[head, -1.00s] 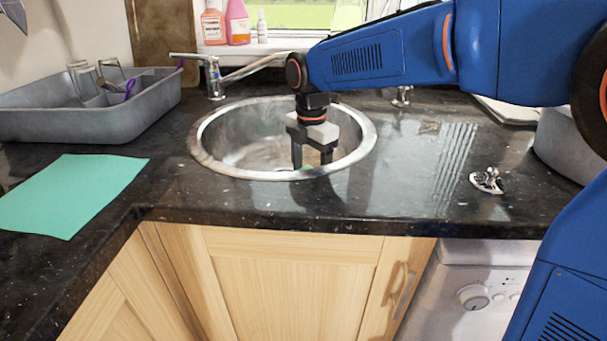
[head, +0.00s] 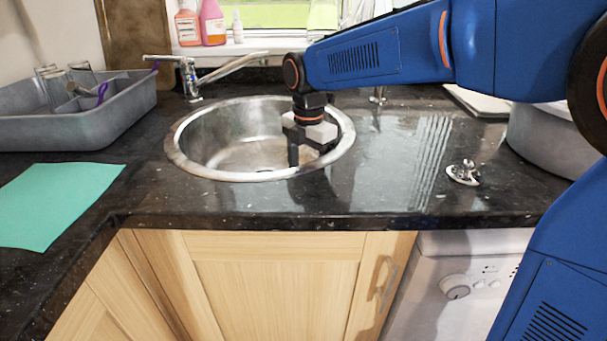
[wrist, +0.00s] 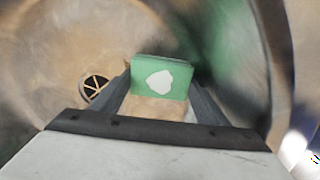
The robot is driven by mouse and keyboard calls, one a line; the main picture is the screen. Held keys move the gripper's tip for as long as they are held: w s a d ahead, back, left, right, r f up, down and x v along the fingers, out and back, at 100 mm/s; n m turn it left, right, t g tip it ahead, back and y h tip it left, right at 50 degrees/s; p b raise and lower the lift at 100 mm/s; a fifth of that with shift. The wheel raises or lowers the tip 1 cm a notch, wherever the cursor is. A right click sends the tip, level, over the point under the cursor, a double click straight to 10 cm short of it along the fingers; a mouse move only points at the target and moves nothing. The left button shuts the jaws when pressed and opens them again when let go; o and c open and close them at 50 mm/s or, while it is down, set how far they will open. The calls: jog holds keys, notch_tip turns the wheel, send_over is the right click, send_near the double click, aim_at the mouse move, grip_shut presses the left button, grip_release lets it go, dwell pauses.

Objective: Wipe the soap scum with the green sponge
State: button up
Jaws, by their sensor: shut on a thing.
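My gripper (head: 308,158) points down into the right part of the round steel sink (head: 180,160), near its front rim. In the wrist view my gripper (wrist: 160,88) is shut on the green sponge (wrist: 143,90), which sits between the fingertips and has a white patch on its face. The sponge is hidden in the head view. I cannot tell whether it touches the sink's bottom. The sink bowl has dull, brownish smears, but I cannot clearly pick out the soap scum.
A tap (head: 190,80) stands behind the sink. A grey tray (head: 75,125) and a green sheet (head: 55,205) lie to the left. A metal drain part (head: 463,173) and a large grey pot (head: 545,140) are to the right. The front counter strip is clear.

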jog(key=shift+d+f, duration=0.1)
jog(key=shift+d, duration=0.6)
jog(key=shift+w+a, duration=0.1)
jog(key=shift+w, duration=0.1)
jog(key=shift+w+d+r, duration=0.2)
jog(key=shift+w+d, duration=0.1)
jog(key=shift+w, duration=0.35)
jog(key=shift+a, duration=0.25)
jog(key=shift+w+a+r, duration=0.2)
jog(key=shift+a, duration=0.2)
jog(key=shift+a+f, duration=0.2)
jog(key=shift+a, duration=1.55)
jog(key=shift+a+f, duration=0.15)
jog(key=shift+a, duration=1.6)
jog(key=shift+w, duration=1.05)
jog(key=shift+d+f, duration=0.1)
jog(key=shift+d, duration=1.45)
